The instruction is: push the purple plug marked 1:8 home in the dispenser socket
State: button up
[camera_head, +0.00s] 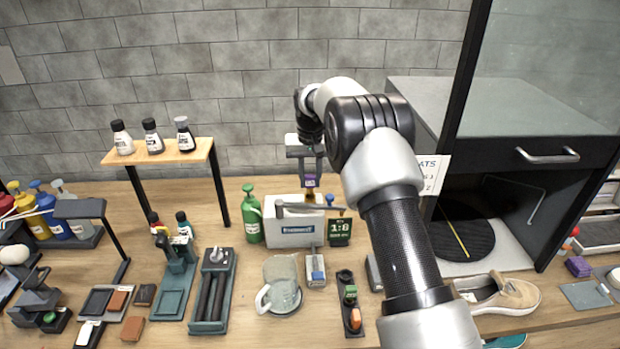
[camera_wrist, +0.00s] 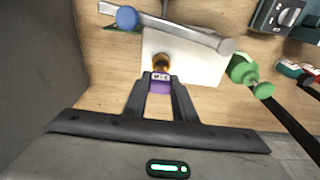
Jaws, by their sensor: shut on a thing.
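The purple plug (camera_head: 310,182) is between the fingers of my gripper (camera_head: 309,172), above the dispenser. In the wrist view the purple plug (camera_wrist: 160,86) shows a small pale label, too small to read surely, between my fingertips (camera_wrist: 160,84). A brass-coloured part (camera_wrist: 162,63) shows just past the plug, over the white dispenser top (camera_wrist: 205,68). I cannot tell whether it belongs to the plug or the socket, or how deep the plug sits. The dispenser (camera_head: 294,228) is a white box with a blue label on the table. My gripper is shut on the plug.
A grey bar (camera_head: 300,207) lies across the dispenser, with a blue knob at its end in the wrist view (camera_wrist: 127,17). A green bottle (camera_head: 249,218) stands close at left, and a dark sign reading 1:8 (camera_head: 340,230) at right. A clear jug (camera_head: 283,282) stands in front.

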jog(key=shift+f+b, duration=0.75)
jog(key=shift+f, duration=0.75)
jog(key=o, duration=1.1)
jog(key=shift+c, duration=0.2)
notch_tip(320, 180, up, 17)
jog(key=s, duration=0.2)
jog(key=shift+s+r, duration=0.15)
jog(key=shift+s, duration=0.15)
